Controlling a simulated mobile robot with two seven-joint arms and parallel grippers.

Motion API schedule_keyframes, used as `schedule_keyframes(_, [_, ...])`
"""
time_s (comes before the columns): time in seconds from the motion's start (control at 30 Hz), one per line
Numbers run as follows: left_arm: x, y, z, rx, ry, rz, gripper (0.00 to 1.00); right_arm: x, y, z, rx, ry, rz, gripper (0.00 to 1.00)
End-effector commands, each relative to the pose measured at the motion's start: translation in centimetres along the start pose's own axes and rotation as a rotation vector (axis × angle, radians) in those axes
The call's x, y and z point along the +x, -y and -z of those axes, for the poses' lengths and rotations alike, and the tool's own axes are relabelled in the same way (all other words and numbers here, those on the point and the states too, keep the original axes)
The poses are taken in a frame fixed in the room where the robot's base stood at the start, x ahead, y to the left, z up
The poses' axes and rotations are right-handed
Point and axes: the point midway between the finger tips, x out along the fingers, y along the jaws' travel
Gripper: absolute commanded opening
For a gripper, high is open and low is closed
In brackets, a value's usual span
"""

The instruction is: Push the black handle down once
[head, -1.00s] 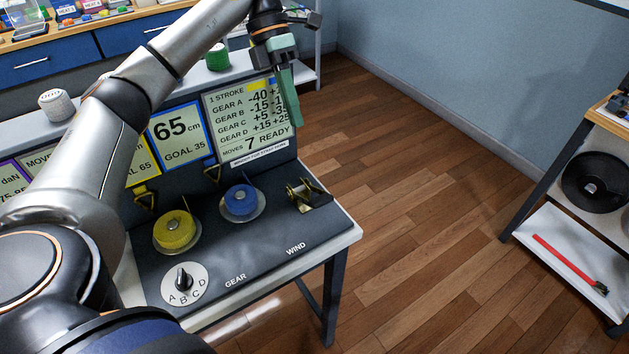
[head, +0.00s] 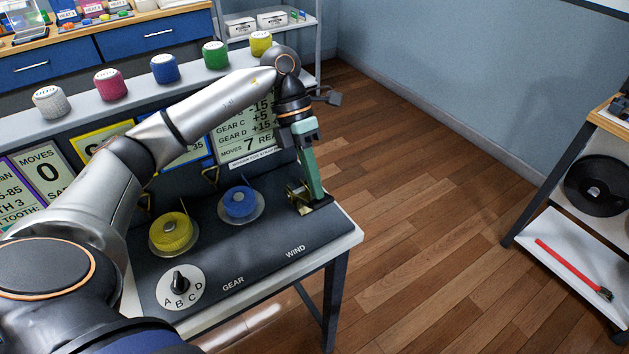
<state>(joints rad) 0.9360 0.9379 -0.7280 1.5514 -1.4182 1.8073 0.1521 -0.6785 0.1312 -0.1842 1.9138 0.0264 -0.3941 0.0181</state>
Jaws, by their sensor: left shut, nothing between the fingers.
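My left gripper (head: 314,196) has green fingers, shut with nothing between them. It points down at the brass winding mechanism (head: 296,196) above the WIND label at the right end of the dark panel (head: 254,262). The fingertips overlap the mechanism in the picture; I cannot tell whether they touch it. The black handle is not clearly visible; the fingers cover much of that spot. My right gripper is not in view.
A yellow spool (head: 171,232) and a blue spool (head: 240,203) sit left of the mechanism. A gear dial (head: 180,286) is at the panel's front. Screens stand behind, partly hidden by my left arm. Open wooden floor (head: 430,230) lies to the right.

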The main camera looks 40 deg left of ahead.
Motion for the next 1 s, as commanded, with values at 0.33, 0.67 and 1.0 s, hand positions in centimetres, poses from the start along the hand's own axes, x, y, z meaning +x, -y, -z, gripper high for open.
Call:
schedule_keyframes(0.33, [0.1, 0.0, 0.0, 0.001, 0.000, -0.003, 0.00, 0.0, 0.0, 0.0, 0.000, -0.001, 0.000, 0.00])
schedule_keyframes(0.67, [4.0, 0.5, 0.0, 0.002, -0.003, -0.117, 0.00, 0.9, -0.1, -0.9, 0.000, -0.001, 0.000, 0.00])
schedule_keyframes(1.0, [5.1, 0.7, 0.0, 0.001, -0.005, -0.113, 0.00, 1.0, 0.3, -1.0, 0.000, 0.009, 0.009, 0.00])
